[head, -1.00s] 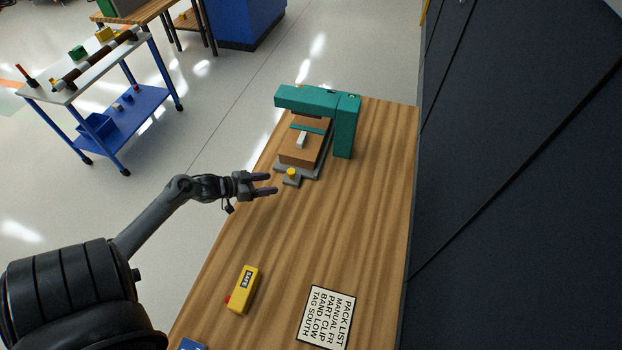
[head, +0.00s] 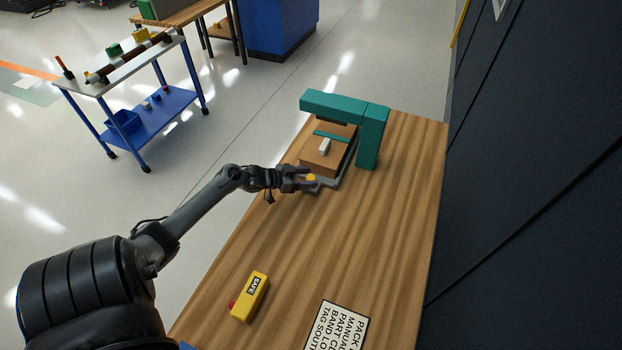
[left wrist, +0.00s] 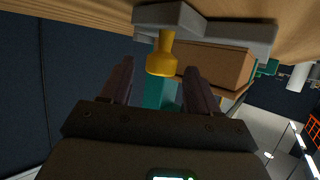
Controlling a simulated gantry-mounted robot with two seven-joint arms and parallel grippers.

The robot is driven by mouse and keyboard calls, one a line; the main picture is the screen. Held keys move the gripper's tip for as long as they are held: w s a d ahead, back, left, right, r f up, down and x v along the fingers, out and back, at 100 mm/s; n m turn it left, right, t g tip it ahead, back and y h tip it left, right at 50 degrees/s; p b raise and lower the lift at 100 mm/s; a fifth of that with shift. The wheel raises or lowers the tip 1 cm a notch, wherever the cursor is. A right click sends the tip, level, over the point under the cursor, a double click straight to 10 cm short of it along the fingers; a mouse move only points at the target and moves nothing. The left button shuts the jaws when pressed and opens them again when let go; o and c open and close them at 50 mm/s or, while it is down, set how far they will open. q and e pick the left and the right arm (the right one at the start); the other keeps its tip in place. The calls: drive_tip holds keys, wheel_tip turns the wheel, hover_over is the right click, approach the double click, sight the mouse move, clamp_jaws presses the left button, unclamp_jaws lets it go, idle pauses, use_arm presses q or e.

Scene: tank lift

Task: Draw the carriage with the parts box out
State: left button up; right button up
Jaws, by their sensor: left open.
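The carriage (head: 337,182) is a grey plate at the foot of a teal press-like frame (head: 370,138) on the wooden table. The brown parts box (head: 313,165) sits on it, with a pale block and a teal band on top. A yellow knob (head: 312,178) stands at the carriage's near end. My left gripper (head: 306,179) is open at the knob. In the left wrist view, the knob (left wrist: 161,56) shows between the two spread fingers (left wrist: 157,70); I cannot tell whether either touches it. The box (left wrist: 215,64) lies behind. My right gripper is not in view.
A yellow control box (head: 251,297) with a red button and a printed list card (head: 337,328) lie on the near table. The table's middle is clear. A dark wall (head: 530,170) borders the right side. A blue cart (head: 160,110) stands apart at left.

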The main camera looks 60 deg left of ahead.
use_arm(q)
drive_tip(key=shift+x, duration=1)
drive_tip(key=shift+c, duration=0.2)
clamp_jaws()
